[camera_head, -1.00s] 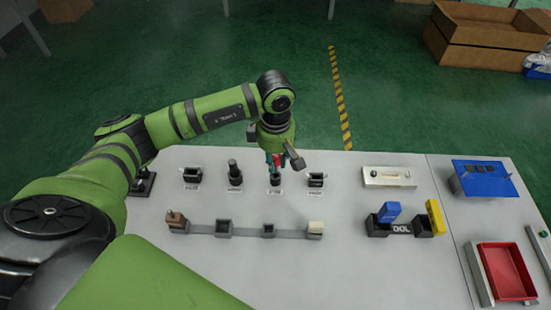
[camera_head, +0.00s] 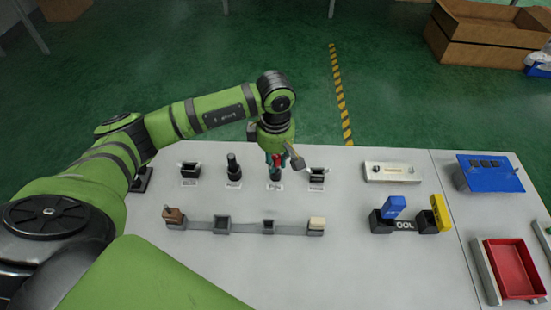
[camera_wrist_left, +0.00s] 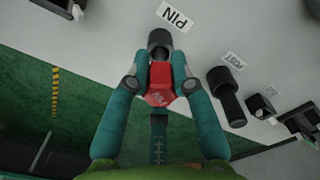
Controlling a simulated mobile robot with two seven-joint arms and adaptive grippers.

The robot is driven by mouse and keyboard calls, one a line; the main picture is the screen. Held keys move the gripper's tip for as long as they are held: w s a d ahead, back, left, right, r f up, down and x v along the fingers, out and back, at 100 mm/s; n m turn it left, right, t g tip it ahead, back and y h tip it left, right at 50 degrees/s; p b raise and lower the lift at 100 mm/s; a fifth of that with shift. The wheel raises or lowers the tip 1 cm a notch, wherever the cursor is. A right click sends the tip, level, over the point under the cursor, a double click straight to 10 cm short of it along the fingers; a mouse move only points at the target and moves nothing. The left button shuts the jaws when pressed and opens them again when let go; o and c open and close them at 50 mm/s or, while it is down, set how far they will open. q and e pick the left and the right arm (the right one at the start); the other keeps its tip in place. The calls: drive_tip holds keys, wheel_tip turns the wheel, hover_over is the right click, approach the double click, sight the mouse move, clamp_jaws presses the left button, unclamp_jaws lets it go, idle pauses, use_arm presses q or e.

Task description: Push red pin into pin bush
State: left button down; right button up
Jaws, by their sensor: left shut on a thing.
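The red pin (camera_wrist_left: 160,84) is held between the two fingers of my left gripper (camera_wrist_left: 158,80), which is shut on it. In the left wrist view its far end meets the dark round pin bush (camera_wrist_left: 160,39), beside the PIN label. How deep it sits in the bush is hidden. In the head view the red pin (camera_head: 276,160) shows under my left wrist, with the left gripper (camera_head: 275,158) around it and the pin bush (camera_head: 275,176) directly below. My right gripper is not in view.
A black post fixture (camera_head: 233,168) stands left of the bush and a square black socket (camera_head: 317,175) stands right. A grey bar with blocks (camera_head: 245,230) lies in front. A blue panel (camera_head: 488,173) and red tray (camera_head: 510,268) are at the right.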

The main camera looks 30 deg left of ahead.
sight(275, 156)
use_arm(q)
drive_tip(key=shift+f+b, duration=0.8)
drive_tip(key=shift+f, duration=0.05)
drive_tip(key=c, duration=1)
unclamp_jaws()
wheel_tip(275, 156, up, 12)
drive_tip(key=shift+r, duration=0.1)
